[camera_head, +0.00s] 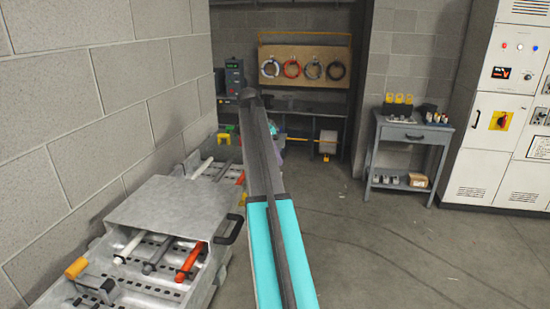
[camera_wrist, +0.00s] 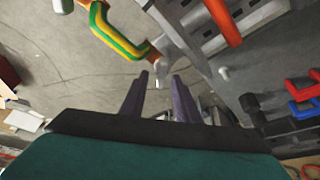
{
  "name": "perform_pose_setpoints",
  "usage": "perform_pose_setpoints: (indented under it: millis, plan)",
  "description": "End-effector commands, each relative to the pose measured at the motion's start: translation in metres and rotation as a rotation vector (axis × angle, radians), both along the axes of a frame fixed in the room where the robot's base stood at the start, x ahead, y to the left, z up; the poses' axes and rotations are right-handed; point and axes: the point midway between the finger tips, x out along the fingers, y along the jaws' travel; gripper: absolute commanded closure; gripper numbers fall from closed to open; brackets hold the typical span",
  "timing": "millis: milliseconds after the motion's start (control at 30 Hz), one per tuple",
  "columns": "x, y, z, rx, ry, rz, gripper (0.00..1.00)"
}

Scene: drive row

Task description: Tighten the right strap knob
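My gripper (camera_wrist: 159,88) shows in the wrist view with its two dark fingers apart and nothing visible between them. A green-and-yellow striped strap (camera_wrist: 118,33) with orange ends lies beyond the fingertips, apart from them. A pale grey piece (camera_wrist: 172,48) sits by the strap's right end. I cannot tell whether it is the right strap knob. In the head view my arm reaches away past the grey drive unit (camera_head: 165,203) and hides much of what is behind it. My gripper cannot be made out there.
In the wrist view a red-orange rod (camera_wrist: 222,22) and red and blue loops (camera_wrist: 305,90) are near the metal frame. In the head view a block wall (camera_head: 90,100) borders the left, a small cart (camera_head: 410,135) and white cabinet (camera_head: 490,180) stand right. Floor (camera_head: 400,250) is clear.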

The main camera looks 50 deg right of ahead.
Motion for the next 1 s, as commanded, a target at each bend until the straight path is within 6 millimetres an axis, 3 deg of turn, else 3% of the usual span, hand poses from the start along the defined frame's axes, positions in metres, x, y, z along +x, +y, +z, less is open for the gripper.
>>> perform_pose_setpoints:
  millis: [267,1000]
  plan:
    - [0.004,0.009,0.021,0.000,-0.001,0.002,0.71]
    - [0.015,0.045,0.116,-0.002,-0.001,-0.001,0.71]
